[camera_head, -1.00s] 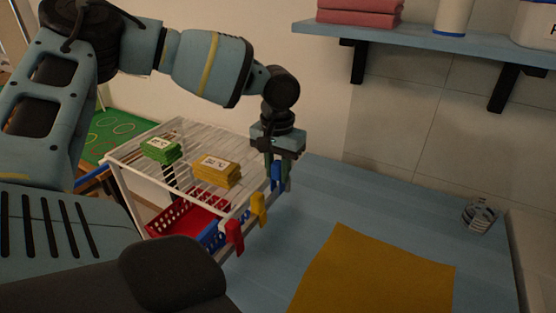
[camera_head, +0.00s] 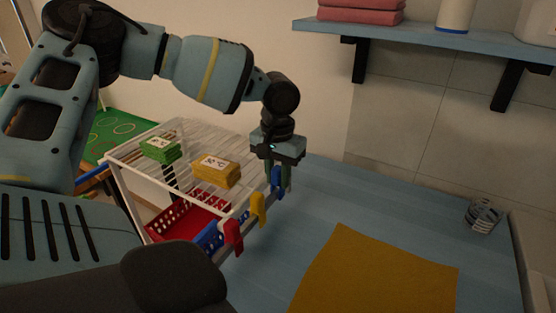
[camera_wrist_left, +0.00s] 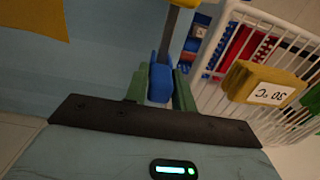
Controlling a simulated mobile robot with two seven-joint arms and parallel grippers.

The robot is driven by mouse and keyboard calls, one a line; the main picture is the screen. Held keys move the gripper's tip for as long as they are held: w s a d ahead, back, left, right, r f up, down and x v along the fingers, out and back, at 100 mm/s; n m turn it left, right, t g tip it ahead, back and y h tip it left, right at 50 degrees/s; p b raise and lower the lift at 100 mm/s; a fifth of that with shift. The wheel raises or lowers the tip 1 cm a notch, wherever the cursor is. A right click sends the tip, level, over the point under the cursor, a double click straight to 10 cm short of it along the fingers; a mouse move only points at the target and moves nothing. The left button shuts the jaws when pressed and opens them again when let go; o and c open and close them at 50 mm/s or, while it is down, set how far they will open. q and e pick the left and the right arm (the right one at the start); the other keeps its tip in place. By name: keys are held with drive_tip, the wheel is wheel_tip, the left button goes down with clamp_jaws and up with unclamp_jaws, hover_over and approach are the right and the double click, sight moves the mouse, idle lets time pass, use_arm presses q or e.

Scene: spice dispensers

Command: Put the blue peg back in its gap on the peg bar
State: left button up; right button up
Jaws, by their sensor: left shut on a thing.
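The blue peg (camera_head: 277,182) is between the fingers of my left gripper (camera_head: 279,178), which is shut on it. In the left wrist view the blue peg (camera_wrist_left: 160,82) sits between the two green fingers (camera_wrist_left: 160,90), at the near end of the grey peg bar (camera_wrist_left: 177,38). The peg appears to meet the bar, but I cannot tell whether it is fully seated. A yellow peg (camera_head: 258,209) and a red peg (camera_head: 233,237) hang on the bar, nearer the camera. My right gripper is not in view.
A white wire rack (camera_head: 135,150) beside the bar carries green (camera_head: 160,151) and yellow (camera_head: 215,174) cloth stacks. A red basket (camera_head: 190,218) is beneath. A shelf hangs above.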

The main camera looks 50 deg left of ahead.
use_arm(q)
drive_tip(key=shift+f+b, duration=0.3)
drive_tip(key=shift+f, duration=0.4)
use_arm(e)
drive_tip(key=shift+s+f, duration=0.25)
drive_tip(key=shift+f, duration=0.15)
use_arm(q)
drive_tip(key=o, duration=0.8)
drive_tip(key=shift+o, duration=0.2)
drive_tip(key=shift+r+p, duration=1.7)
drive_tip(key=shift+r, duration=2.85)
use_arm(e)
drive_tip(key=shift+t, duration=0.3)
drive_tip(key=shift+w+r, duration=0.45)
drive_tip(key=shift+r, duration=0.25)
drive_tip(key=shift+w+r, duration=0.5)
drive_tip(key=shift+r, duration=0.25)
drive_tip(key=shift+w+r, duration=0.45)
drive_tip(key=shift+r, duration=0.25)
